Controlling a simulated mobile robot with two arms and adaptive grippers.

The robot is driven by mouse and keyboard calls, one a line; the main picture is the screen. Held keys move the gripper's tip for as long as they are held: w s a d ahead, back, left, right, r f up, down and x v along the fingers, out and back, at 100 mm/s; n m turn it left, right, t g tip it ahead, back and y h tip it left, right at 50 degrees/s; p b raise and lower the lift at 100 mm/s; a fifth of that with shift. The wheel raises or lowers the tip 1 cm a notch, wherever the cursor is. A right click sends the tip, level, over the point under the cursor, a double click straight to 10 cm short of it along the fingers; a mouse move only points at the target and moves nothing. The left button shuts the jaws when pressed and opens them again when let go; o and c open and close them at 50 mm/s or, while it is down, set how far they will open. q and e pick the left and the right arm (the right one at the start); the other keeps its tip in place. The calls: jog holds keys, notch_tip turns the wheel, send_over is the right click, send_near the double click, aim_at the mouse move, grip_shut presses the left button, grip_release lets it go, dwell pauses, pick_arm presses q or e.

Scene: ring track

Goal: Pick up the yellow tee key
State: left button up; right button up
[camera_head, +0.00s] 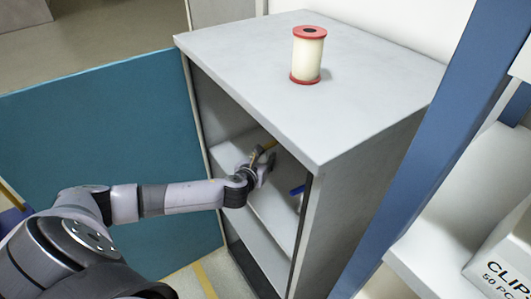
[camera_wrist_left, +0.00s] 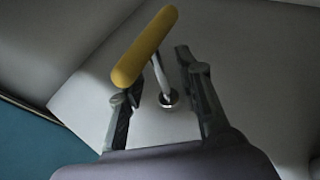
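The yellow tee key (camera_wrist_left: 146,46) has a thick yellow handle and a thin metal shaft that ends at a round metal base on the shelf. In the head view its handle (camera_head: 265,148) shows as a small yellow piece inside the open cabinet. My left gripper (camera_head: 262,168) reaches into the cabinet at the key. In the left wrist view the left gripper (camera_wrist_left: 156,80) is open, with one finger on each side of the shaft and a gap visible on the right. Whether the left finger touches the key, I cannot tell. My right gripper is not in view.
The grey cabinet (camera_head: 372,120) has its teal door (camera_head: 110,150) swung open to the left. A spool with red ends (camera_head: 308,56) stands on top. A blue item (camera_head: 297,190) lies on the shelf right of my gripper. A white clip box (camera_head: 505,255) sits at the right.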

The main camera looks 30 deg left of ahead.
pick_arm(q)
jog(key=shift+x, duration=1.15)
jog(key=shift+c, duration=0.2)
grip_shut()
